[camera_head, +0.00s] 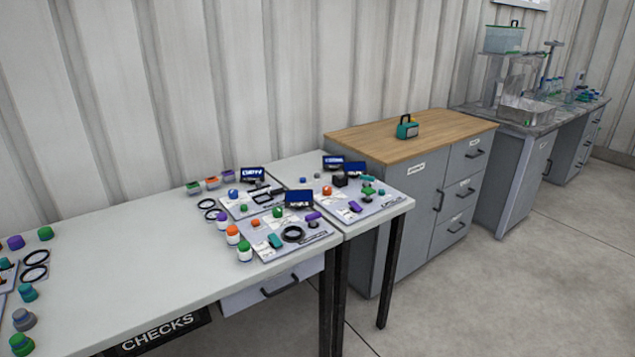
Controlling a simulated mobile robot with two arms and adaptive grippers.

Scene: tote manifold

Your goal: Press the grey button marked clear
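Several light panels with coloured knobs, buttons and small dark blue screens lie on the white tables: a front panel (268,247), a panel behind it (235,208) and a right panel (385,201). The labels are too small to read, so I cannot tell which part, if any, is the grey button marked clear. A grey round-topped piece (24,320) sits at the lower left, with no readable marking. Neither of my grippers is in view.
The white table (130,262) is bare in its middle. Small lidded jars (232,236) stand left of the front panel. A wood-topped cabinet (440,132) bearing a teal box (407,127) stands to the right. Lab benches stand farther back, and the floor (540,270) at right is clear.

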